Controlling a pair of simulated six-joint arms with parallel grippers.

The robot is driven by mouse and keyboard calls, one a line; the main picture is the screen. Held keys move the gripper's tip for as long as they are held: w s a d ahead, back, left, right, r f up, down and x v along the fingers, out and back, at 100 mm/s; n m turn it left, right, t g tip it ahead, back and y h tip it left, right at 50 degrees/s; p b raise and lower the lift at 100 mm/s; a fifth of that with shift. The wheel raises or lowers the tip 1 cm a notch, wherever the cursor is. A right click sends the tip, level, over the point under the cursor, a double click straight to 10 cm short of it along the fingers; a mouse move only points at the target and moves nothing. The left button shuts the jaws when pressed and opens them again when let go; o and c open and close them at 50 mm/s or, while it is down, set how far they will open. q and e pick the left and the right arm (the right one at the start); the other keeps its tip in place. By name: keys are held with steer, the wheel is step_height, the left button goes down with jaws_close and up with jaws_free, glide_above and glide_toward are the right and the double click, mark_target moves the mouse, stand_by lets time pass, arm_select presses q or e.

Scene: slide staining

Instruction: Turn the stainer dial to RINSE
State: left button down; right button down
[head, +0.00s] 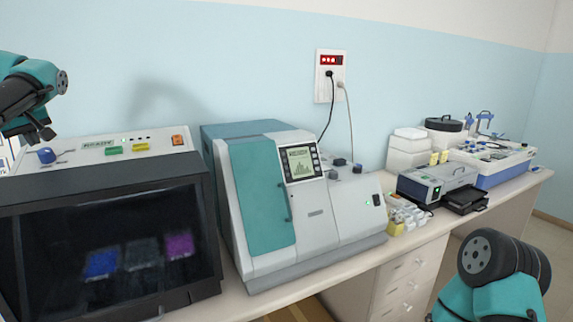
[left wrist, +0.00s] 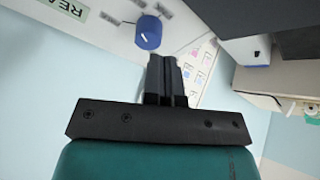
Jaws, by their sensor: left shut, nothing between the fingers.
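The stainer dial is a blue knob (head: 46,155) at the left end of the pale top panel of the stainer (head: 105,148). In the left wrist view the blue knob (left wrist: 148,32) sits just beyond the fingertips, among small grey labels too small to read. A pale mark shows on its side; I cannot tell which label it points to. My left gripper (head: 45,134) is just above the knob in the head view. In the left wrist view its fingers (left wrist: 164,62) are together, empty and apart from the knob. My right gripper is out of view.
The stainer has a dark front window (head: 110,250) with coloured racks inside. A teal and white machine (head: 265,205) with a screen stands close to its right. A grey device (head: 437,182) and white containers (head: 405,150) stand farther right. My right arm shows at lower right.

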mark_target(47, 155)
arm_select(q)
steer(key=f, duration=0.1)
steer(key=w+f, duration=0.1)
steer(key=f, duration=0.1)
steer(key=a+f, duration=0.1)
steer(key=f, duration=0.1)
steer(key=shift+w, duration=0.3)
steer(key=shift+w+f, duration=0.1)
steer(key=shift+f, duration=0.25)
